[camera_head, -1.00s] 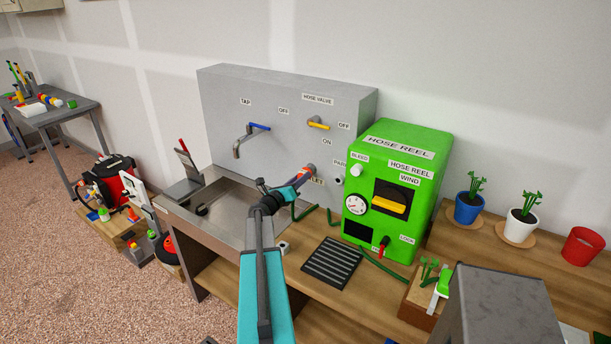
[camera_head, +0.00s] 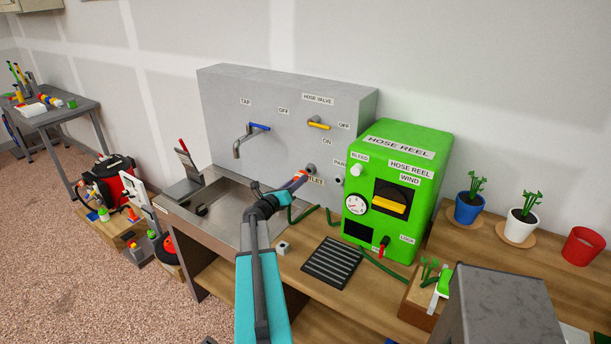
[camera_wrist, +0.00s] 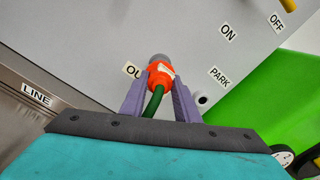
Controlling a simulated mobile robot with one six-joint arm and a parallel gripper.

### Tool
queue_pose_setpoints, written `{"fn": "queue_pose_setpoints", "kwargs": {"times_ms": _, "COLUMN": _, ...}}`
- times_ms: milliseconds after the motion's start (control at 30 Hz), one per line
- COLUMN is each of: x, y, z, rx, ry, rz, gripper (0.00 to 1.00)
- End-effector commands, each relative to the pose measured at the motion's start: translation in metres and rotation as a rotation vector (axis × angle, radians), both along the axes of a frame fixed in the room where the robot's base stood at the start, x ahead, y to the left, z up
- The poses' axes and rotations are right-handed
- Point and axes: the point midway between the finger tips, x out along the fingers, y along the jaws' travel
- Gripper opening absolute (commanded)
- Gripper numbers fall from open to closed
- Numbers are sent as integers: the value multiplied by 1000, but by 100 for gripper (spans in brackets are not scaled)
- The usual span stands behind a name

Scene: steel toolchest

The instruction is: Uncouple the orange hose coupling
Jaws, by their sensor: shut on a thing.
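The orange hose coupling (camera_wrist: 160,76) sits between the purple fingers of my gripper (camera_wrist: 159,92), which are shut on it. A green hose (camera_wrist: 153,101) runs from its near end. In the head view the coupling (camera_head: 298,180) is small and partly hidden by my gripper (camera_head: 291,188). It lies just in front of and below the grey outlet stub (camera_head: 311,168), under a partly covered label. In the wrist view the stub (camera_wrist: 159,58) shows right behind the coupling. I cannot tell whether they touch.
The PARK port (camera_head: 338,180) is right of the outlet. The yellow hose valve handle (camera_head: 318,126) points toward OFF. The green hose reel box (camera_head: 420,170) stands at right, with a black grate (camera_head: 331,262) in front. A steel sink (camera_head: 190,208) lies at left.

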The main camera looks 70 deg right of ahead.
Motion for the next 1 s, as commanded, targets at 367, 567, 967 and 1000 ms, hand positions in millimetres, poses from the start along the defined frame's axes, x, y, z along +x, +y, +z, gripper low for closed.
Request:
{"fn": "queue_pose_setpoints", "kwargs": {"times_ms": 367, "x": 1, "y": 4, "z": 0, "rx": 0, "ry": 0, "rz": 0, "gripper": 0}}
{"fn": "queue_pose_setpoints", "kwargs": {"times_ms": 567, "x": 4, "y": 18, "z": 0, "rx": 0, "ry": 0, "rz": 0, "gripper": 0}}
{"fn": "queue_pose_setpoints", "kwargs": {"times_ms": 967, "x": -3, "y": 54, "z": -1, "rx": 0, "ry": 0, "rz": -4, "gripper": 0}}
{"fn": "queue_pose_setpoints", "kwargs": {"times_ms": 1000, "x": -7, "y": 55, "z": -1, "rx": 0, "ry": 0, "rz": -2, "gripper": 0}}
